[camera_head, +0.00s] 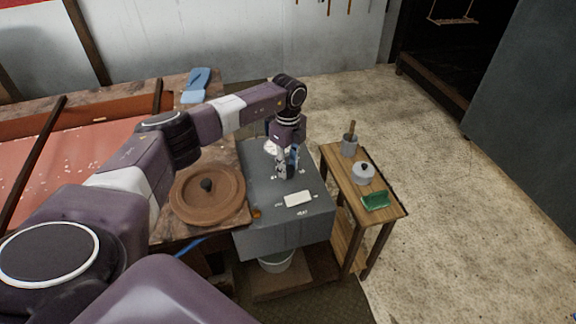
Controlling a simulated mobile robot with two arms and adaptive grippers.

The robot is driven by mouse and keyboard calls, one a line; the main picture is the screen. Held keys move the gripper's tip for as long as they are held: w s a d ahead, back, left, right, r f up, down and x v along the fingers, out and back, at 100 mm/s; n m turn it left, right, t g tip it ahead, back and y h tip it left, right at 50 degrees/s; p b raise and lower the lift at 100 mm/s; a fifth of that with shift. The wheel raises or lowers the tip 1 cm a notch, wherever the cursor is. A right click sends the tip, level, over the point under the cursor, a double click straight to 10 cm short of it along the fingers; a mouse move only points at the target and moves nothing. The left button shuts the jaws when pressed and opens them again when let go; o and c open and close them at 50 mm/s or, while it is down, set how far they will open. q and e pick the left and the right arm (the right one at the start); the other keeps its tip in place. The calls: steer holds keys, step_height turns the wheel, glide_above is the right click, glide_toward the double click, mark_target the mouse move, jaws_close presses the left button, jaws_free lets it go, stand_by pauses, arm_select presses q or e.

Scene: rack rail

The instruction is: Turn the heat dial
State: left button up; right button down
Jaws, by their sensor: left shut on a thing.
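A grey box-shaped unit (318,226) stands in the middle of the view, with small markings and a white plate (298,199) on its top. My left gripper (286,172) points down onto the top of this unit, behind the white plate. It is shut on what appears to be the heat dial, which the fingers hide almost fully. How far the dial is turned cannot be seen. My right gripper is not in view.
A wooden table with a round brown disc (190,208) with a dark knob adjoins the unit on the left. A small wooden stand (388,203) on the right holds a grey cup (349,146), a lidded pot (363,173) and a green item (375,201). Open floor lies beyond.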

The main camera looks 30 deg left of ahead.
arm_select(q)
steer(key=m+b, duration=0.1)
steer(key=m, duration=0.4)
steer(key=shift+m+b, duration=0.3)
steer(key=shift+b, duration=0.05)
steer(key=m+b, duration=0.1)
steer(key=m, duration=0.4)
steer(key=shift+m+b, duration=0.3)
steer(key=m+b, duration=0.1)
steer(key=m, duration=0.4)
steer(key=shift+b, duration=0.3)
steer(key=m+b, duration=0.1)
steer(key=m, duration=0.4)
steer(key=shift+m, duration=0.3)
steer(key=o, duration=1.1)
